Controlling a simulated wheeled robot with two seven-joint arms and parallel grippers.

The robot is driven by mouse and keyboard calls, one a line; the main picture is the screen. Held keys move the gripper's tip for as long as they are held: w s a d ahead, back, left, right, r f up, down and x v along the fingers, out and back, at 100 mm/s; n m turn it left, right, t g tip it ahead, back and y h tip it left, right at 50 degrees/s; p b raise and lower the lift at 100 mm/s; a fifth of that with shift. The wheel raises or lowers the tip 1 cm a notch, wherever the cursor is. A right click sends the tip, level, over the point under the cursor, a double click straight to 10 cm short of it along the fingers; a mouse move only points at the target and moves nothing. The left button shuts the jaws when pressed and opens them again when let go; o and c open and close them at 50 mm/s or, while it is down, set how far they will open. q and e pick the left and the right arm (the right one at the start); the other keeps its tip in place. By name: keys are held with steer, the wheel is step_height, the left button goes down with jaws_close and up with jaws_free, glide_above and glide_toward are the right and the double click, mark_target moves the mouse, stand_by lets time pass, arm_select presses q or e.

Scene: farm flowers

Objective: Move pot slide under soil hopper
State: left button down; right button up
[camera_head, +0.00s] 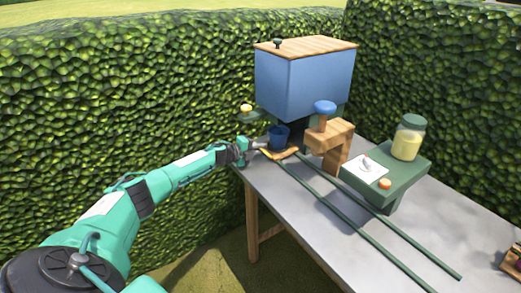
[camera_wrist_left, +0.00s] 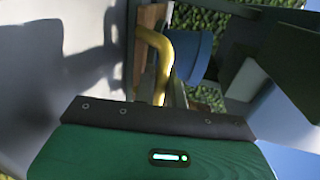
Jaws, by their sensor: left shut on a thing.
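The pot slide (camera_head: 284,154) is a small yellow-wood carriage on two long green rails at the far end of the table. A dark blue pot (camera_head: 278,137) stands on it, close in front of the blue soil hopper (camera_head: 290,85) with its wooden lid. I cannot tell whether the pot is fully below the outlet, which is hidden. My left gripper (camera_head: 257,146) reaches in from the left and is shut on the slide's yellow handle (camera_wrist_left: 160,55). The blue pot (camera_wrist_left: 192,52) shows just beyond the handle in the left wrist view. My right gripper is not in view.
A wooden stand (camera_head: 331,143) with a blue knob is right of the slide. A green block (camera_head: 397,177) bears a jar (camera_head: 408,138), a white card and a small orange-topped item. Green rails (camera_head: 352,219) run toward the near right. Hedges enclose the back and sides.

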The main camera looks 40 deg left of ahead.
arm_select(q)
steer(key=shift+a+r, duration=0.15)
steer(key=shift+a, duration=0.1)
steer(key=c, duration=1.8)
jaws_free()
steer(key=shift+o, duration=1.3)
steer(key=shift+w+a, duration=0.1)
